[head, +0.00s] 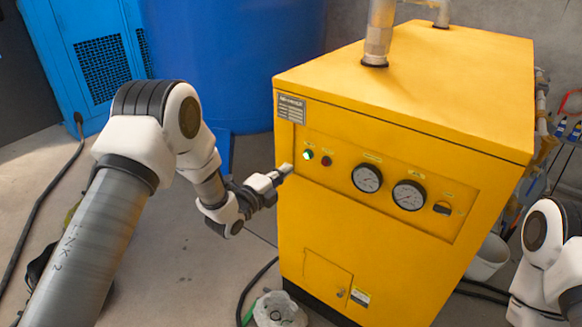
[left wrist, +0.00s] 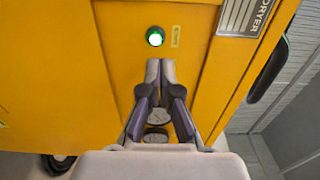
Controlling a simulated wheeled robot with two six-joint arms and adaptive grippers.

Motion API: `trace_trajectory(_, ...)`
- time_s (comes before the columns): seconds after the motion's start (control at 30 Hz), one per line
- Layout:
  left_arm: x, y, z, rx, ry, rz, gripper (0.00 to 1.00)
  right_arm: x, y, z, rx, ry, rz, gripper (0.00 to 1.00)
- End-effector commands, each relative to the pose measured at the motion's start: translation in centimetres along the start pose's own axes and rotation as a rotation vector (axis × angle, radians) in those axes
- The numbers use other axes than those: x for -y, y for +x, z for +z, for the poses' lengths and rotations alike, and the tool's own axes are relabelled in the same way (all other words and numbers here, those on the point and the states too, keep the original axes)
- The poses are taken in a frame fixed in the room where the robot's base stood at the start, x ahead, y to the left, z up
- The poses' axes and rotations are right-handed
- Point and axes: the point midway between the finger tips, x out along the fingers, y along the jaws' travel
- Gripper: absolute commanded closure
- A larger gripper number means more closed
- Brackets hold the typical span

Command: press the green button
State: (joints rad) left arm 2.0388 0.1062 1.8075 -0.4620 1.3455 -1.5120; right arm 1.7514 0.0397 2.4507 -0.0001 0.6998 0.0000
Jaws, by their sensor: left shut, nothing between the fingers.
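The green button (head: 308,154) is on the front panel of the yellow machine (head: 380,190), at the panel's upper left. In the left wrist view the button (left wrist: 155,37) has a bright white centre and a green ring. My left gripper (head: 287,169) is shut and empty, just left of and slightly below the button in the head view. In the left wrist view its fingertips (left wrist: 160,66) sit just below the button in the picture, apart from it in outline. I cannot tell the depth gap to the panel. My right gripper is out of view.
A red button (head: 326,160) is right beside the green one. Two gauges (head: 367,178) (head: 409,195) and a black knob (head: 441,208) are farther right. A pipe (head: 378,35) rises from the machine's top. A blue tank (head: 235,60) stands behind; a white bucket (head: 488,258) stands at right.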

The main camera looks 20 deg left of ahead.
Motion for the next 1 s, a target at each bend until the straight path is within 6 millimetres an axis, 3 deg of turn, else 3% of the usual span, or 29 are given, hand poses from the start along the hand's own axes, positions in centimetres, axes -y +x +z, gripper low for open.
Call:
trace_trajectory(0.2, -0.2, -4.5, 0.0, 0.002, -0.004, 0.003, 1.00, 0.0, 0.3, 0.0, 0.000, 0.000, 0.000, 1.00)
trace_trajectory(0.33, -0.1, -5.9, 0.0, 0.000, -0.002, 0.002, 1.00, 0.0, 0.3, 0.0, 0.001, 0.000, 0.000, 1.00)
trace_trajectory(0.9, -0.2, -6.2, -0.1, -0.001, -0.001, 0.004, 1.00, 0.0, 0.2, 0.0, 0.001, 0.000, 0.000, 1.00)
trace_trajectory(1.0, -0.5, -6.6, -0.5, -0.007, -0.010, 0.035, 1.00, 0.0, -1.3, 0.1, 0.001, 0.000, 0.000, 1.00)
